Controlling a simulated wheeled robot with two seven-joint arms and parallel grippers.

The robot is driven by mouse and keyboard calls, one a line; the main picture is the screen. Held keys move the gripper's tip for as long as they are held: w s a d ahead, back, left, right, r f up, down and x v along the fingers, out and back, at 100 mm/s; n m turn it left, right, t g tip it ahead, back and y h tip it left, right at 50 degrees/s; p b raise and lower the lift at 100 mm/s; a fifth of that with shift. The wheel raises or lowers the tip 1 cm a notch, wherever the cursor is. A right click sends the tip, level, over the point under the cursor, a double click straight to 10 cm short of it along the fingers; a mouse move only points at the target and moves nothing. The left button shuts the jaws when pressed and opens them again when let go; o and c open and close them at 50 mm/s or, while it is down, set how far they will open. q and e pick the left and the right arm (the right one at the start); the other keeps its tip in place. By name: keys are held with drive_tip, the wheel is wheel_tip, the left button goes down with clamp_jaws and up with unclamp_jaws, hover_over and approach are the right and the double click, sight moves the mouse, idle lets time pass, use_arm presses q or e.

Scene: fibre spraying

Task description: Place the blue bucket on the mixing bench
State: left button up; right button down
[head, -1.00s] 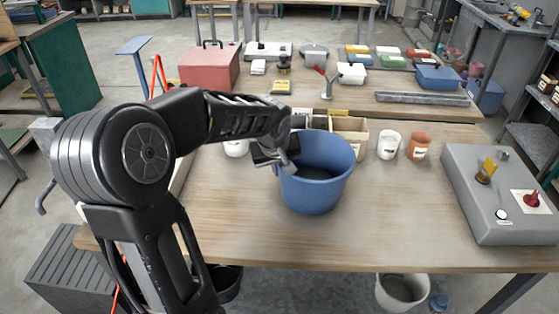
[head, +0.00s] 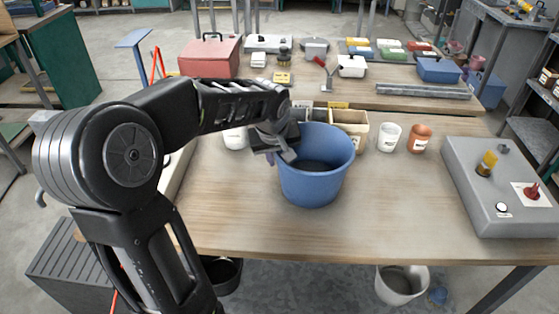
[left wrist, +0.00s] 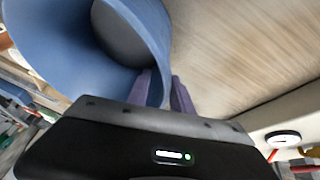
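The blue bucket (head: 313,180) stands upright on the wooden bench (head: 400,215), near its middle. My left gripper (head: 283,143) is at the bucket's left rim, reaching over from the left. In the left wrist view, its two purple-grey fingers (left wrist: 163,90) stand astride the wall of the bucket (left wrist: 45,40), one inside and one outside. A narrow gap shows between the wall and the outer finger, so the gripper looks slightly open. The bucket holds something dark grey at its bottom. My right gripper is not in view.
A grey control box (head: 500,185) with a red switch stands at the bench's right. A white cup (head: 390,137), a terracotta cup (head: 419,138) and an open box (head: 349,130) stand behind the bucket. The bench front is clear. A white bucket (head: 402,284) is on the floor.

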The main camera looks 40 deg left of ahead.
use_arm(q)
drive_tip(key=v, duration=0.9)
drive_tip(key=shift+r+b, duration=0.2)
drive_tip(key=shift+b, duration=0.15)
drive_tip(key=shift+s+d, duration=0.1)
drive_tip(key=shift+d, duration=0.05)
